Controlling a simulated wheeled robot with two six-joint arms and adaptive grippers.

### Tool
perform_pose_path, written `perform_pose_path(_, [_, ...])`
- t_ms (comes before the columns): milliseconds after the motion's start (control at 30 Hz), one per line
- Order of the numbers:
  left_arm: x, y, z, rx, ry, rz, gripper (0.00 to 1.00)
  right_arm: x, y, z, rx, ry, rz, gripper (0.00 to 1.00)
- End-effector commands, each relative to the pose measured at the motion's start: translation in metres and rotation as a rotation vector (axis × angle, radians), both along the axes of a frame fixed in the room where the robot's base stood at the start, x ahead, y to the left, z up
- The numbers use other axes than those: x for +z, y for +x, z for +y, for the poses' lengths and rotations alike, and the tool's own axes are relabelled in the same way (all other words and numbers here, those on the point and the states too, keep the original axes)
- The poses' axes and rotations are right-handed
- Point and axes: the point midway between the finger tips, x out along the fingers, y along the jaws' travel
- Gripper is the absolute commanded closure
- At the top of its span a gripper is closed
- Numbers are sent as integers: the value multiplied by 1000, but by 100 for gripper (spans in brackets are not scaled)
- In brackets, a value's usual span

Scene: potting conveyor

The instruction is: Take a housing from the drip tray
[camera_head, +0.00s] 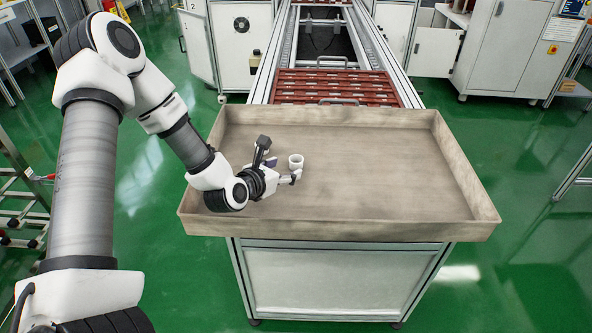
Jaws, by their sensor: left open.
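A small white cup-shaped housing (296,161) stands upright in the left part of the drip tray (345,228), a wide, shallow, grey-brown tray. My left gripper (283,163) reaches in low from the left. It is open, with one finger on the far side and one on the near side, and its fingertips are close to the housing's left side. I cannot tell whether they touch it. My right gripper is not in view.
The tray's middle and right are bare, with raised walls all round. Behind it a conveyor (335,88) carries red-brown slatted plates. White cabinets (500,50) stand at the back. A rack (20,200) stands at the left edge.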

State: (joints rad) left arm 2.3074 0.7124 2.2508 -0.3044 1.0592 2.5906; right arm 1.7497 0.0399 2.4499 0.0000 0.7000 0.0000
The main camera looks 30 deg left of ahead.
Motion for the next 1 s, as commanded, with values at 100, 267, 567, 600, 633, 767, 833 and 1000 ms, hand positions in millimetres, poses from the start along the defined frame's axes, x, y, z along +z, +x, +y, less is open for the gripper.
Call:
perform_pose_path(100, [-3,13,1,-3,4,-1,34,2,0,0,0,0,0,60])
perform_pose_path(267, [-8,41,7,-3,4,-1,34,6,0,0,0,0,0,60])
perform_pose_path(567, [-18,58,7,-1,-1,0,34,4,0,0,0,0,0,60])
perform_pose_path(600, [-18,58,7,-1,-1,0,34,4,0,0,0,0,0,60])
perform_pose_path(633, [-18,58,7,-1,-1,0,41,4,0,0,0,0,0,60])
perform_pose_path(767, [-17,57,7,-1,-1,0,81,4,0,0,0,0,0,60])
perform_pose_path(833, [-17,57,7,-1,-1,0,81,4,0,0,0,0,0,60])
perform_pose_path(1000, [-18,57,7,-1,0,0,81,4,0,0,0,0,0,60])
